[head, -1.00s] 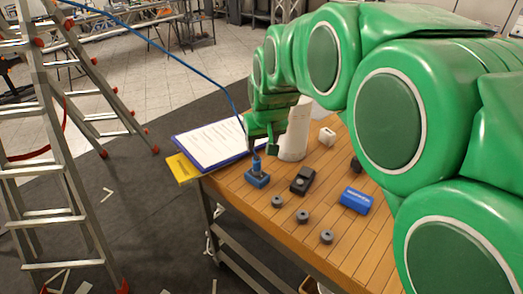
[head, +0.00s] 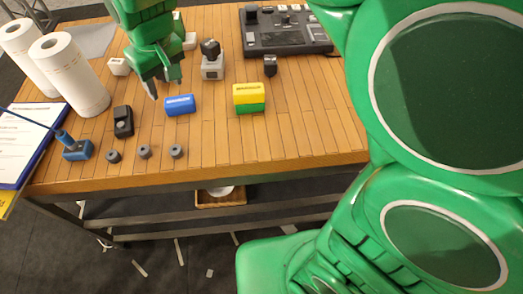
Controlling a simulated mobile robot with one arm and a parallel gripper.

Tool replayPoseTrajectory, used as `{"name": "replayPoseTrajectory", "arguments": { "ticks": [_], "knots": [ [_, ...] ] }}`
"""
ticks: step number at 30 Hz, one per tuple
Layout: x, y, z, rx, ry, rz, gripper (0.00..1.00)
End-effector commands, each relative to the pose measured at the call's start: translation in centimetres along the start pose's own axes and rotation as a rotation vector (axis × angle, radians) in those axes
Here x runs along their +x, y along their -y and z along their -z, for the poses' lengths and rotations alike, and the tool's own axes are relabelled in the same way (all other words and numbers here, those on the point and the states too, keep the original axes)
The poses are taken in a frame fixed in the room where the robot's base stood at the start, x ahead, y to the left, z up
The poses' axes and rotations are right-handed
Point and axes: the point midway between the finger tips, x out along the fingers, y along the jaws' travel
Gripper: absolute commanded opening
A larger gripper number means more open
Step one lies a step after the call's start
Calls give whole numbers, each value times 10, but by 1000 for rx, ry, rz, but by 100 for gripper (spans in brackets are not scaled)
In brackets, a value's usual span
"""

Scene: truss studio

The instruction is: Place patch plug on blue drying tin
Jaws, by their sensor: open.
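The patch plug (head: 65,138) is a small blue plug on a blue cable that runs off to the left. It leans on or in a small blue-grey block (head: 78,151) at the table's front left. A blue labelled box (head: 180,104), which looks like the blue drying tin, lies further right on the table. My gripper (head: 166,89) is open and empty. It points down just behind or above the blue box, well to the right of the plug. Whether it touches the box I cannot tell.
A dark box (head: 123,121) stands between plug and tin. Several grey rings, one here (head: 144,151), lie along the front. A yellow box (head: 248,93) sits on a green one. Paper rolls (head: 68,74) stand back left, a black console (head: 285,30) at the back. The table's right front is clear.

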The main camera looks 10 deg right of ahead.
Motion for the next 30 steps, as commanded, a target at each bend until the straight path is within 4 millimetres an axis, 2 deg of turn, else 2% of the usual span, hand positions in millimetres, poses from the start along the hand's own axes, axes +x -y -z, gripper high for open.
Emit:
{"name": "replayPoseTrajectory", "arguments": {
  "ticks": [1, 6, 13, 18, 24, 27, 30],
  "knots": [
    [-6, -18, -17, 39, 12, -7, 53],
    [-16, -60, -79, 157, 76, -24, 53],
    [-27, -97, -167, 319, 158, -37, 53],
    [-33, -109, -232, 440, 215, -39, 53],
    [-38, -107, -304, 578, 279, -36, 53],
    [-38, -102, -330, 630, 303, -32, 53],
    [-38, -98, -347, 666, 320, -28, 53]
  ]
}}
